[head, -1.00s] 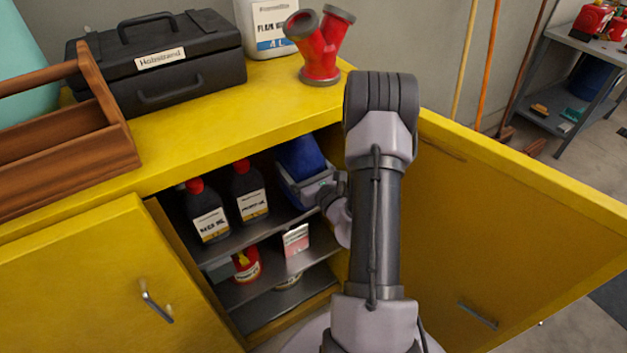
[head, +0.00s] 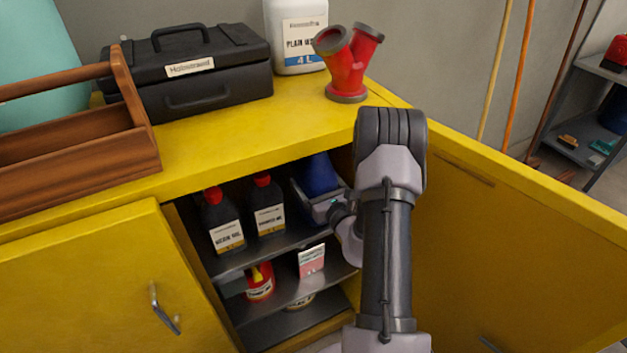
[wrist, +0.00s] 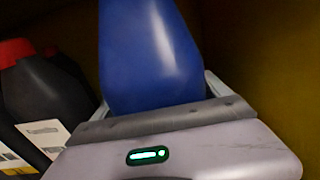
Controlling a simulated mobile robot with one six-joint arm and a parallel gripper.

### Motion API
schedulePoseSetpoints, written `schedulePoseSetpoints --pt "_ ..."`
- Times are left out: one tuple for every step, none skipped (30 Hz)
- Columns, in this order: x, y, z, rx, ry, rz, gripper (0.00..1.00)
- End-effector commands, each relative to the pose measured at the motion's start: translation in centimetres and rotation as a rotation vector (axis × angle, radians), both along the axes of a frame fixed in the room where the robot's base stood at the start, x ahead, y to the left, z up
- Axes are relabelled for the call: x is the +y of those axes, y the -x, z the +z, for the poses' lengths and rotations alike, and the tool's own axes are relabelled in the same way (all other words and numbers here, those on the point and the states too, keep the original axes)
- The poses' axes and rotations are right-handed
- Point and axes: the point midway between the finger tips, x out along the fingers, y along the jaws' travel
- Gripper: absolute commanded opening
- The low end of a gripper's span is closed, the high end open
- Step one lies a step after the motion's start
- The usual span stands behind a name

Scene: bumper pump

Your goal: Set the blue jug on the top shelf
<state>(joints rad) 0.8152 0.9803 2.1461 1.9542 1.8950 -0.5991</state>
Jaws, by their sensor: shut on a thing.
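The blue jug (head: 320,174) is inside the yellow cabinet, at the right end of its top shelf (head: 246,258). It also fills the middle of the wrist view (wrist: 150,55), where it looks slightly tilted. My gripper (head: 318,200) reaches in through the open right door and is shut on the jug. The jug's lower part is hidden behind my gripper, so I cannot tell whether its base touches the shelf.
Two dark bottles with red caps, one (head: 221,220) and another (head: 267,206), stand left of the jug. A red container (head: 260,283) and a white-and-pink box (head: 311,261) are on the shelf below. The open door (head: 500,240) is right of my arm.

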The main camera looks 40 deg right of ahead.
Motion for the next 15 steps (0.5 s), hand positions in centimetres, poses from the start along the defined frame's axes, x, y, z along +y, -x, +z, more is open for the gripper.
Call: schedulePoseSetpoints --pt "-0.1 0.0 0.0 -0.004 0.002 -0.001 0.14" --pt "-0.1 0.0 -0.1 -0.004 0.002 -0.001 0.14" --pt "0.0 0.0 -0.3 0.000 0.000 0.000 0.88" --pt "0.0 0.0 -0.3 0.000 0.000 0.000 0.94" --pt "0.0 0.0 -0.2 0.000 0.000 0.000 1.00" --pt "0.0 0.0 -0.2 0.000 0.000 0.000 1.00" --pt "0.0 0.0 -0.2 0.000 0.000 0.000 1.00" --pt "0.0 0.0 -0.2 0.000 0.000 0.000 1.00" --pt "0.0 0.0 -0.2 0.000 0.000 0.000 1.00" --pt "0.0 0.0 -0.2 0.001 0.000 0.000 1.00" --pt "0.0 0.0 -0.2 0.001 0.000 0.000 1.00" --pt "0.0 0.0 0.0 0.001 0.000 0.000 1.00" --pt "0.0 0.0 0.3 0.000 0.000 0.000 1.00" --pt "0.1 0.5 0.1 0.002 0.000 -0.001 1.00" --pt "0.2 1.2 0.0 0.003 -0.003 -0.002 1.00"
